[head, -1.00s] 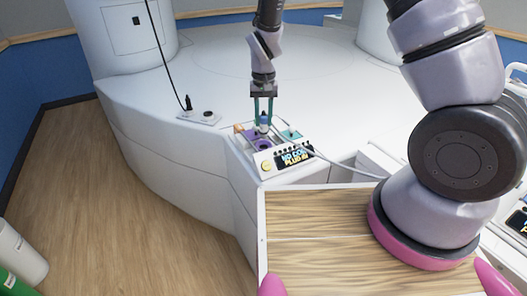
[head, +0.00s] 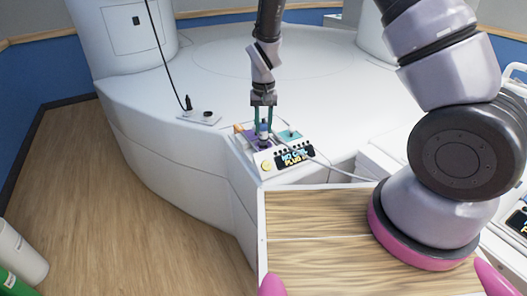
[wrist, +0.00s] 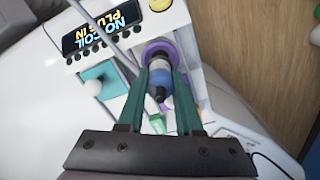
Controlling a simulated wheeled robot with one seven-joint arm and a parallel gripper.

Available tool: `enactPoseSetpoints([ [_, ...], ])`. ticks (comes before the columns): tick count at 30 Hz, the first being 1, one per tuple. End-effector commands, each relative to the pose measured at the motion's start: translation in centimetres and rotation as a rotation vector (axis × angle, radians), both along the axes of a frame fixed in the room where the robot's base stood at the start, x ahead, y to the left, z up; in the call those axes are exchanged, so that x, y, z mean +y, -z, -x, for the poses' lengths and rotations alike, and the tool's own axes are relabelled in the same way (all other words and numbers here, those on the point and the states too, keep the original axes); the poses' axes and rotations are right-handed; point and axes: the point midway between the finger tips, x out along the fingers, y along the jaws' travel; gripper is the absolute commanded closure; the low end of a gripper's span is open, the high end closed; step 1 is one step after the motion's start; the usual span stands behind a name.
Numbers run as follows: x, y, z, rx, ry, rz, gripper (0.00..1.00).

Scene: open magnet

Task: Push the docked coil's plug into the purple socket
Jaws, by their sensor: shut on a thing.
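My gripper (head: 263,124) points down over the console and is shut on the plug (head: 264,131). In the wrist view the plug (wrist: 158,84), with blue, white and dark bands, sits between the two green fingers. The purple socket (head: 258,145) is directly under the plug and mostly hidden by it. In the wrist view its purple ring (wrist: 172,50) shows around the plug's far end. I cannot tell how deep the plug sits in it. The display (head: 295,157) reads "NO COIL PLUG IN". I cannot pick out the docked coil itself.
A teal socket panel (head: 289,135) lies right of the purple one, with a white knob (wrist: 94,87) on it. A grey cable (head: 345,174) runs right from the console. A black plug (head: 188,103) stands on a plate further left. A wooden-topped surface (head: 310,225) is in front.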

Motion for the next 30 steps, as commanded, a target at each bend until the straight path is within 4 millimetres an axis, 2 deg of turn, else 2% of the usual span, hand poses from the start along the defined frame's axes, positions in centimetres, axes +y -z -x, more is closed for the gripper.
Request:
enactPoseSetpoints([
  [30, 0.0, 2.1, 0.0, 0.000, 0.000, 0.000, 1.00],
])
